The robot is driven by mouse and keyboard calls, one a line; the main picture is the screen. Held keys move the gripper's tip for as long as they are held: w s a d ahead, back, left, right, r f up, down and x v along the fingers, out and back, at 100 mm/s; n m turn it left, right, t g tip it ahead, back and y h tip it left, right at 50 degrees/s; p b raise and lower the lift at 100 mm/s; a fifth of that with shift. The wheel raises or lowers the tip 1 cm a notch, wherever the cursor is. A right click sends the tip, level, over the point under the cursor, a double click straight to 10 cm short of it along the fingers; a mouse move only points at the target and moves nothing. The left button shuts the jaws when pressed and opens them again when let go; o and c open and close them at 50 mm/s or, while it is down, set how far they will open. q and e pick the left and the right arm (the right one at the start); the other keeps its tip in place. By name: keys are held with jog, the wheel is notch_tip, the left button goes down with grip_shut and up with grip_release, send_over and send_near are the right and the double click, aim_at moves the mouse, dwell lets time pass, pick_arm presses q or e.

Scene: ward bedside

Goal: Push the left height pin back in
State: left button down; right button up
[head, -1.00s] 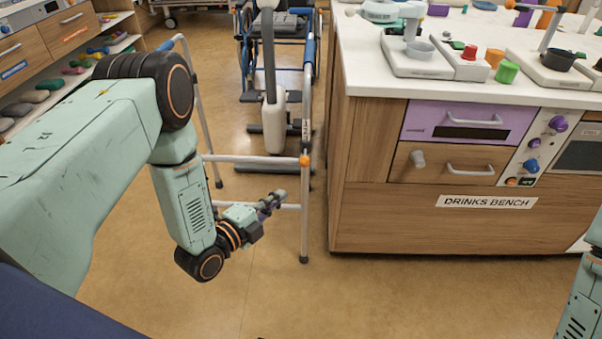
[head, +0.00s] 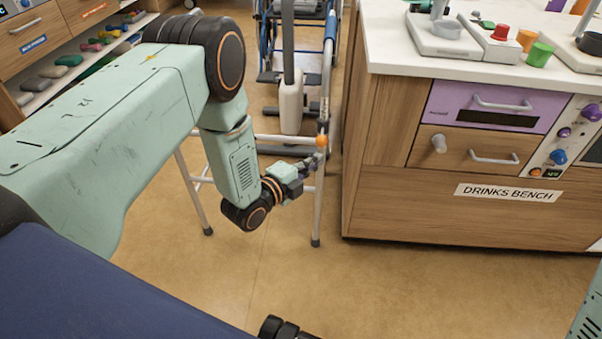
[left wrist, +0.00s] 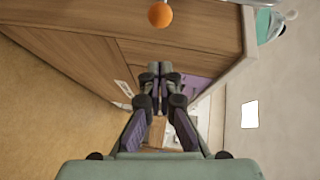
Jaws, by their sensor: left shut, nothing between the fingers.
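A grey metal walking frame (head: 316,205) stands left of the drinks bench. An orange round pin (head: 321,141) shows on its leg nearest the bench; it also shows in the left wrist view (left wrist: 159,15), at the top, above my fingertips. I cannot tell how far it sticks out. My left gripper (head: 316,160) is shut and empty, with its tips close to that leg, just below the pin in the picture. In the left wrist view the closed fingers (left wrist: 159,75) point towards the bench. Whether they touch the frame is unclear. My right gripper is out of view.
The drinks bench (head: 400,205) stands close to the right of the frame, with drawers and knobs on its front. A blue wheelchair (head: 270,45) stands behind the frame. Shelves (head: 60,75) are at the left. Floor is clear in front of the bench.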

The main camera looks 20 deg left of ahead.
aim_at(320, 142)
pick_arm(q)
jog(key=w, duration=0.1)
jog(key=w+b, duration=0.1)
jog(key=w, duration=0.1)
jog(key=w+a+f+b, duration=0.1)
jog(key=w, duration=0.1)
jog(key=shift+w, duration=0.25)
jog(key=shift+r, duration=0.1)
jog(key=shift+w+a+b, duration=0.2)
jog(key=shift+w+b, duration=0.05)
jog(key=shift+w, duration=0.3)
jog(key=shift+w+a+b, duration=0.15)
jog(key=shift+w+b, duration=0.05)
jog(key=shift+w, duration=0.35)
